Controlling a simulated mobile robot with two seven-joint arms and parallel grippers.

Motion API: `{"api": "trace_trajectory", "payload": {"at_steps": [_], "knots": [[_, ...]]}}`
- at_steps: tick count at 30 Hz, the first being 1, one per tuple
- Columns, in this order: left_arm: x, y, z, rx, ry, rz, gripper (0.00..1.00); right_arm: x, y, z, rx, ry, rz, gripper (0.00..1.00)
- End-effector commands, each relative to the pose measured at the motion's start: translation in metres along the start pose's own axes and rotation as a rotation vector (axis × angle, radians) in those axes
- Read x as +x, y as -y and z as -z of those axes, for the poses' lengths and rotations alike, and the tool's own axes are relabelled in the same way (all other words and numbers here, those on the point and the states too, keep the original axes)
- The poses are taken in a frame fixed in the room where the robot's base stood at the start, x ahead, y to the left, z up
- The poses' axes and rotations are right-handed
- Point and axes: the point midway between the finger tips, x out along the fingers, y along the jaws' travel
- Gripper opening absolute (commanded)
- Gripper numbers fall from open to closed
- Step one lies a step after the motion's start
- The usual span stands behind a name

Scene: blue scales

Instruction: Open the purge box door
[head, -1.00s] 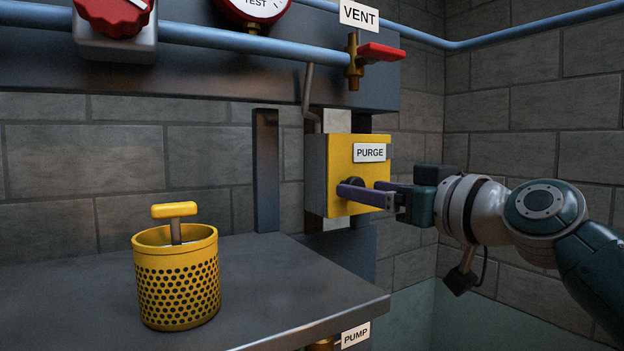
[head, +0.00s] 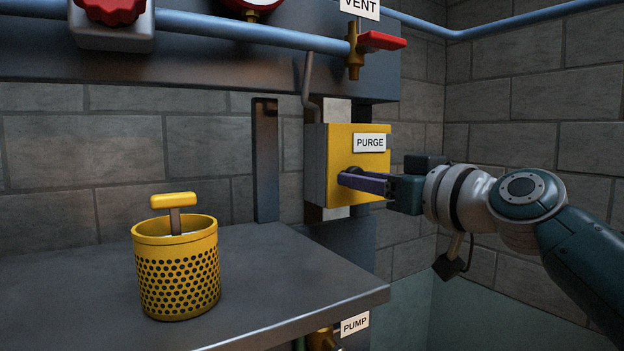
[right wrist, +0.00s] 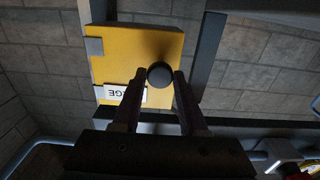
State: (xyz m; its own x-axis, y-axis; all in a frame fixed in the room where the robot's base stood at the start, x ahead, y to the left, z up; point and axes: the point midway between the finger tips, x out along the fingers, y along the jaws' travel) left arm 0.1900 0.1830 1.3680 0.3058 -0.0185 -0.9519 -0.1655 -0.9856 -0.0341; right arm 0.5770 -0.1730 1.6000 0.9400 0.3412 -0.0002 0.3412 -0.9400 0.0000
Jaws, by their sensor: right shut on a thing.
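The purge box (head: 315,165) is on the wall panel at centre right in the head view, with grey sides and a yellow door (head: 345,142) labelled PURGE. The door looks shut, with no gap that I can see. My right gripper (head: 349,178) reaches in from the right and is shut on the door's dark round knob (right wrist: 160,75). In the right wrist view, the knob is between the two fingertips, and the yellow door (right wrist: 130,60) shows behind them. In the head view, the fingers hide most of the knob. My left gripper is not in view.
A yellow perforated pot (head: 178,275) with a T-handle stands on the grey bench (head: 270,275). A blue pipe (head: 250,34) and a red-handled VENT valve (head: 382,41) are above the box. A PUMP label (head: 355,325) hangs below the bench edge. A block wall is at right.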

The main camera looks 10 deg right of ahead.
Motion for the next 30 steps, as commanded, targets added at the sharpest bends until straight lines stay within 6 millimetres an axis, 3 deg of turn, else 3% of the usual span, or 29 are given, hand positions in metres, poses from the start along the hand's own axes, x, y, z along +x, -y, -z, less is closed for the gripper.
{"api": "trace_trajectory", "payload": {"at_steps": [4,30], "knots": [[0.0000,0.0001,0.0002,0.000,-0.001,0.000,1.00,-0.0001,0.0000,0.0000,0.000,0.000,0.000,0.00],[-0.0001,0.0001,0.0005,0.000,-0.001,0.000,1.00,0.0000,0.0001,0.0000,0.000,0.000,0.000,0.00]]}}
